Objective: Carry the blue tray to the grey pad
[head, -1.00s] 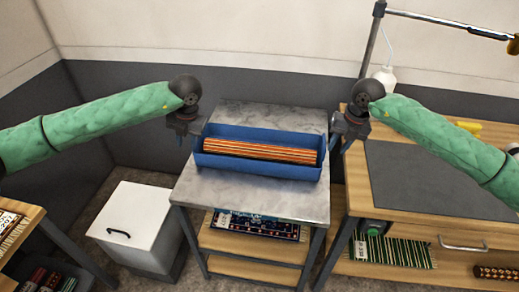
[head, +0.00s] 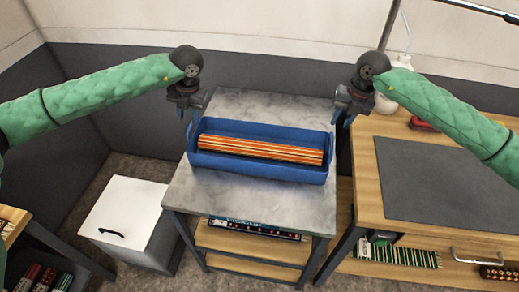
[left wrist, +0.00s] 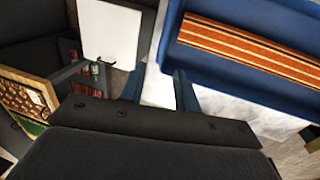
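The blue tray (head: 258,172) sits on a marble-topped table (head: 235,207) and holds an orange striped rolled rug (head: 260,149). It has an upright handle at each end. The grey pad (head: 445,178) lies on the wooden bench to the right, bare. My left gripper (head: 187,113) is open and empty above the tray's left end. In the left wrist view its two fingers (left wrist: 158,88) are apart, with the tray (left wrist: 235,62) beyond them to the right. My right gripper (head: 344,115) looks open and empty near the tray's right end, apart from the handle.
A white bin (head: 125,215) with a black handle stands left of the table. The wooden bench (head: 365,165) stands close to the table's right side. A red item (head: 422,124) and a white bottle (head: 385,103) are at the bench's back. Folded rugs lie on shelves below.

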